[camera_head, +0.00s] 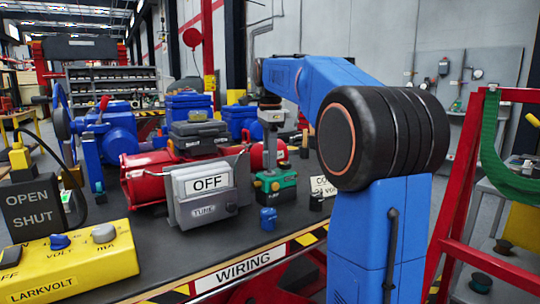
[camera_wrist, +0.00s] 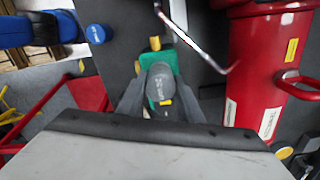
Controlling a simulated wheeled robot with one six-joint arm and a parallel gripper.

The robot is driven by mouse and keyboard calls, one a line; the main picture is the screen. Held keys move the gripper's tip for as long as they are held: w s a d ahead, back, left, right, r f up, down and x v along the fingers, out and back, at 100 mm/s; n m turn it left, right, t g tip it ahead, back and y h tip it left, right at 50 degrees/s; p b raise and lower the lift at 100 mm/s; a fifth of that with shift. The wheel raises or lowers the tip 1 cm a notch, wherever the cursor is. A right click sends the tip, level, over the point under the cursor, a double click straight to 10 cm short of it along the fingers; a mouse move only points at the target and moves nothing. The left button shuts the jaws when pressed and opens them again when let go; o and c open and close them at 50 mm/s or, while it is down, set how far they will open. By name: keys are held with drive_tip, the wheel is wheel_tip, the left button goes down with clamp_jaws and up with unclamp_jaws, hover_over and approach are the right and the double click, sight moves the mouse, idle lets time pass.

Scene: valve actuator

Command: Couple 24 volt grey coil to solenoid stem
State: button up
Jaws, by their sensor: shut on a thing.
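The grey coil (camera_wrist: 160,80) shows in the wrist view with its lettered top towards the camera. My gripper (camera_wrist: 160,98) is shut on it, one finger on each side. The green valve body (camera_wrist: 177,62) lies directly below the coil; it also shows in the head view (camera_head: 275,184) on the bench. In the head view my gripper (camera_head: 271,140) is right above this valve. The stem is hidden by the coil and fingers, so I cannot tell how far the coil sits over it.
A blue coil (camera_head: 268,219) stands in front of the valve, and a dark coil (camera_head: 316,202) to its right. The grey OFF box (camera_head: 203,193) and red cylinder (camera_head: 143,178) crowd the left. A bent metal rod (camera_wrist: 190,38) passes near the valve. The bench front is partly clear.

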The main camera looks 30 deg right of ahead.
drive_tip(key=shift+f, duration=0.9)
drive_tip(key=o, duration=1.2)
